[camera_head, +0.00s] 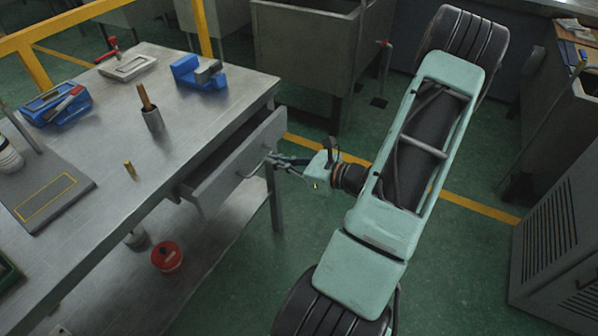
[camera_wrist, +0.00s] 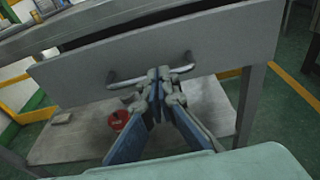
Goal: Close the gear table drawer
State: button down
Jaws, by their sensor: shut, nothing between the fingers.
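The gear table (camera_head: 95,205) is a grey metal table at the left of the head view. Its drawer (camera_head: 238,165) stands partly open on the table's right side, and a dark gap shows above the drawer front (camera_wrist: 225,50) in the wrist view. A curved metal handle (camera_wrist: 126,80) is fixed to the drawer front. My gripper (camera_head: 272,159) is shut and empty, with its fingertips at the handle. In the wrist view the fingers (camera_wrist: 158,80) overlap the middle of the handle; I cannot tell whether they touch it.
A red round container (camera_head: 167,257) sits on the lower shelf under the drawer. A table leg (camera_head: 274,200) stands near my gripper. Blue vises (camera_head: 198,72) and a cup with a tool (camera_head: 152,118) are on the tabletop. Green floor (camera_head: 450,250) lies open to the right.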

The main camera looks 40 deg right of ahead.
aim_at(254, 151)
jog(key=x, duration=0.2)
jog(key=r+x, duration=0.1)
jog(key=x, duration=0.4)
jog(key=shift+w+a+r, duration=0.15)
jog(key=shift+w+r, duration=0.1)
jog(key=shift+w, duration=0.35)
jog(key=shift+a+r, duration=0.1)
